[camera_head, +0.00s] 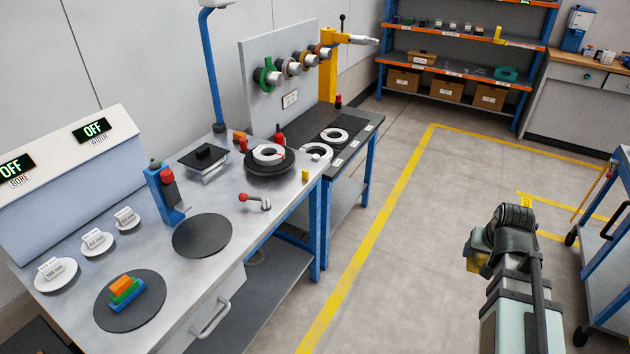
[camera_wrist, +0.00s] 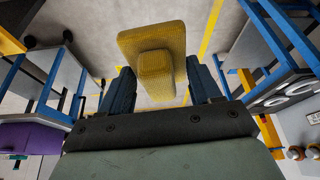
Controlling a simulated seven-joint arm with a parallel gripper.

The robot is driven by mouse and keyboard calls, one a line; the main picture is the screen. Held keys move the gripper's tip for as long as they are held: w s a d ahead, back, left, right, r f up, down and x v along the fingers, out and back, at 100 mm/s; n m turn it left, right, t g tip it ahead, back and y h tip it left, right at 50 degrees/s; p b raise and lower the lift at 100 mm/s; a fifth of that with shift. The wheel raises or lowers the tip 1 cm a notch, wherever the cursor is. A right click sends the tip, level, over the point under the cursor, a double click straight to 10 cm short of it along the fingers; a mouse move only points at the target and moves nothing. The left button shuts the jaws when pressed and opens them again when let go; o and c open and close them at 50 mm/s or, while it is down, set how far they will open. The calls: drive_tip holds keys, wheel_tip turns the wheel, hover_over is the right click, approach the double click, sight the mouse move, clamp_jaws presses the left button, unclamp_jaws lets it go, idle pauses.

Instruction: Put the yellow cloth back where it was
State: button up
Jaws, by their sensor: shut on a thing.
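The yellow cloth (camera_wrist: 150,35) is a flat yellow piece with a raised block in its middle. In the wrist view it sits between the two dark blue fingers of my gripper (camera_wrist: 156,88), which are shut on it. In the head view my gripper (camera_head: 478,245) is at the right, above the open floor and away from the workbench. There only a small part of the yellow cloth (camera_head: 476,262) shows, mostly hidden behind my wrist.
The metal workbench (camera_head: 210,260) at the left carries black discs, a stack of coloured blocks (camera_head: 123,290) and white rings. A shelf rack (camera_head: 450,70) with boxes stands at the back. A blue cart (camera_head: 605,260) stands close to the right of my arm. The floor between is clear.

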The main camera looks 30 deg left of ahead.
drive_tip(key=s+a+r+n+g+y, duration=0.1)
drive_tip(key=s+a+n, duration=0.15)
drive_tip(key=a, duration=1.55)
drive_tip(key=s+a+n+y, duration=0.1)
drive_tip(key=a+n, duration=0.3)
drive_tip(key=a, duration=1.4)
wheel_tip(320, 180, up, 4)
drive_tip(key=n+g+y, duration=0.2)
drive_tip(key=n+g, duration=0.2)
drive_tip(key=n, duration=0.6)
hover_over(212, 186)
drive_tip(key=d, duration=0.1)
drive_tip(key=shift+d+f, duration=0.2)
drive_tip(key=shift+f, duration=4.75)
drive_tip(key=shift+f, duration=0.15)
drive_tip(key=o, duration=1)
